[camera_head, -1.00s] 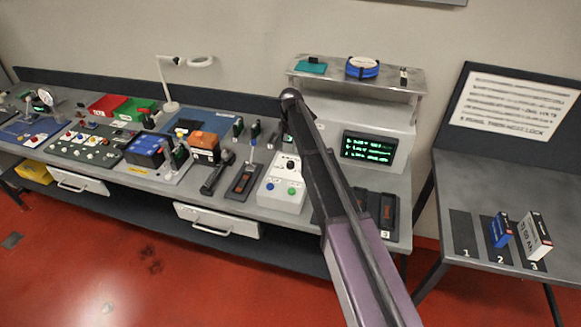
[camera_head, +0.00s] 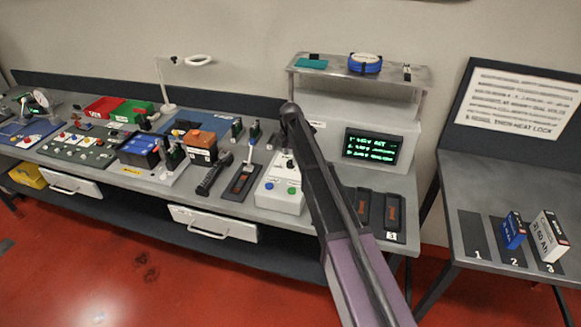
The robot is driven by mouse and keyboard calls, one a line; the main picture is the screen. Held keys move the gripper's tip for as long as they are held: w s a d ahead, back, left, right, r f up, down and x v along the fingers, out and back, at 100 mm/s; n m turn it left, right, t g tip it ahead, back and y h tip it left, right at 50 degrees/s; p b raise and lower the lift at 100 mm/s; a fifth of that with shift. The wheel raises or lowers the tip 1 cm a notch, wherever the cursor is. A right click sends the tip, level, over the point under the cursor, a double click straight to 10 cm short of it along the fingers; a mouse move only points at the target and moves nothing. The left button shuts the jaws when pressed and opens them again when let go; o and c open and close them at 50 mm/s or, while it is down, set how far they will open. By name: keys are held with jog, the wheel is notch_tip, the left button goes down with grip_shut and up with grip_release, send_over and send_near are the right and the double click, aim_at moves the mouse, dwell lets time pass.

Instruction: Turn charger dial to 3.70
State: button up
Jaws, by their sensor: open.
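Any dial marks or reading are too small to make out. My arm reaches up from the bottom of the view and covers the charger's right side. My gripper (camera_head: 284,141) shows only as a small dark part just above the dial, mostly hidden by the arm. Whether it touches the dial cannot be told.
A screen with green text (camera_head: 371,146) stands right of the arm. A black tool (camera_head: 215,176) and a dark switch plate (camera_head: 243,181) lie left of the charger. Dark slots (camera_head: 394,215) lie to the right. A side table (camera_head: 450,193) holds small boxes.

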jog(key=shift+f+b, duration=1)
jog(key=shift+f, duration=0.25)
jog(key=shift+c, duration=0.2)
grip_shut()
